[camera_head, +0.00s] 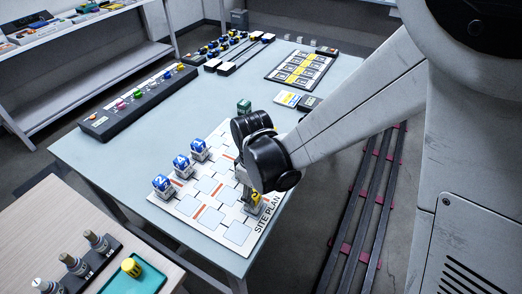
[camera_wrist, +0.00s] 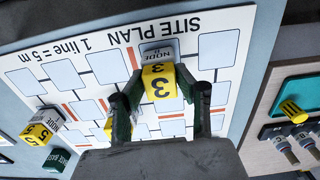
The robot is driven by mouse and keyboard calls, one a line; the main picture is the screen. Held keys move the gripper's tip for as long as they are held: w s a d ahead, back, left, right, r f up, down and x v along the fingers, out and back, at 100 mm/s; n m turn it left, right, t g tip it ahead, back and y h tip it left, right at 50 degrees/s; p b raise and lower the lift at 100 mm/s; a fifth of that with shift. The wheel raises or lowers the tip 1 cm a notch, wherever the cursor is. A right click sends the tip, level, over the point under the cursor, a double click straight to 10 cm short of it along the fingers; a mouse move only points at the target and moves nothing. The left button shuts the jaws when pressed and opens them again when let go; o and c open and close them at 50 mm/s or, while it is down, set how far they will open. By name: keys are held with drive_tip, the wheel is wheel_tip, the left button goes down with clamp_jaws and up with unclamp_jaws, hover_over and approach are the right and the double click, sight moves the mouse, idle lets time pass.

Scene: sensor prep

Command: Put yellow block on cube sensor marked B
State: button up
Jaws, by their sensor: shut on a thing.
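A yellow block (camera_wrist: 158,84) with black numerals is between the two fingers of my gripper (camera_wrist: 160,74), which is shut on it. Beyond the block in the wrist view is a grey cube face (camera_wrist: 157,50) reading NODE; its letter is too small to read surely. In the head view the yellow block (camera_head: 255,197) is at my gripper (camera_head: 250,187), low over the site plan board's near right end. The block is at the grey cube's top; I cannot tell whether they touch. My gripper hides part of both.
The site plan board (camera_head: 187,206) carries several blue-topped white cubes (camera_head: 161,185) on its left side. A green piece (camera_head: 244,105) stands behind my arm. A teal tray (camera_head: 150,281) with a yellow cylinder (camera_head: 131,267) is on the near bench. The blue table's middle (camera_head: 180,115) is clear.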

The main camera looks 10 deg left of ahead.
sight(254, 194)
drive_tip(key=shift+f, duration=0.2)
drive_tip(key=o, duration=1)
drive_tip(key=shift+r, duration=0.2)
wheel_tip(254, 194, up, 11)
drive_tip(key=p, duration=0.1)
drive_tip(key=s+d+r+m+t, duration=0.2)
drive_tip(key=d+r+m, duration=0.1)
drive_tip(key=d, duration=0.6)
drive_tip(key=s+d+r+m+t, duration=0.2)
drive_tip(key=d+m, duration=0.4)
drive_tip(key=d, duration=0.3)
drive_tip(key=s+d+r+m+t, duration=0.3)
drive_tip(key=d+r, duration=0.3)
drive_tip(key=d, duration=0.3)
drive_tip(key=shift+s+d+r+m, duration=0.2)
drive_tip(key=shift+s+m, duration=0.15)
drive_tip(key=shift+m, duration=0.45)
